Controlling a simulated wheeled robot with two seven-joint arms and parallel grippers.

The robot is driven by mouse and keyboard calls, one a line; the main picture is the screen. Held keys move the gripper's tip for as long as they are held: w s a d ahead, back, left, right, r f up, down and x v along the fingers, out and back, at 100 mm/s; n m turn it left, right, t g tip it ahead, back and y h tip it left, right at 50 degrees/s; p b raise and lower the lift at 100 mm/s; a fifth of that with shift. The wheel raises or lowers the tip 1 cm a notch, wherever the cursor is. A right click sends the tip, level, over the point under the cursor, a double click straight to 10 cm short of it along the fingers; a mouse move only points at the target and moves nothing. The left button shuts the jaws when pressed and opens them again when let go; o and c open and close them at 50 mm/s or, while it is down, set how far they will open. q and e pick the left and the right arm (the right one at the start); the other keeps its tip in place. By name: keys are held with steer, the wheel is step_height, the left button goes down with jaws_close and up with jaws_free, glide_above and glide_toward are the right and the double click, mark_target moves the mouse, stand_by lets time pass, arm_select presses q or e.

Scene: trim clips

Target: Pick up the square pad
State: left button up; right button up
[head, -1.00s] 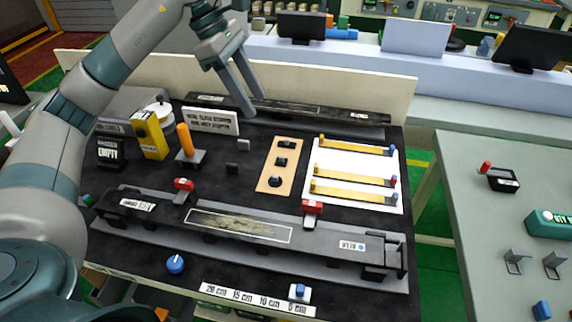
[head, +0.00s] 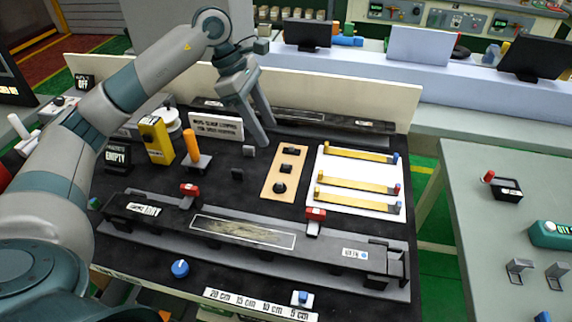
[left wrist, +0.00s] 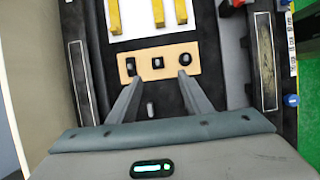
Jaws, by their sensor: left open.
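A tan board (head: 272,178) lies on the black bench top and bears three dark pads in a row. The middle one looks like the square pad (head: 286,167); it also shows in the left wrist view (left wrist: 157,62). A narrow pad (left wrist: 130,66) is on one side of it and a round pad (left wrist: 185,59) on the other. My left gripper (head: 267,134) is open and empty, above the bench by the board's far left end. In the left wrist view, its fingertips (left wrist: 160,78) point toward the board, short of the square pad. My right gripper is not in view.
A white panel with yellow bars (head: 358,205) lies right of the board. A long black rail fixture with red clamps (head: 316,214) runs along the front. An orange upright handle (head: 192,146) and yellow box (head: 157,140) stand left. Small dark blocks (head: 237,174) lie left of the board.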

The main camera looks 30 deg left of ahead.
arm_select(q)
steer(key=p, duration=0.1)
glide_toward(286, 163)
steer(key=shift+s+d+f, duration=0.1)
steer(key=shift+d+f, duration=0.1)
steer(key=shift+f, duration=0.35)
steer(key=shift+s+d+f, duration=0.1)
steer(key=shift+d+f, duration=0.1)
steer(key=shift+f, duration=0.65)
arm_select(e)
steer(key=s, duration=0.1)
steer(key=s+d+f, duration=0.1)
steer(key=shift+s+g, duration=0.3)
arm_select(q)
steer(key=shift+d+f, duration=0.1)
steer(key=shift+d, duration=0.05)
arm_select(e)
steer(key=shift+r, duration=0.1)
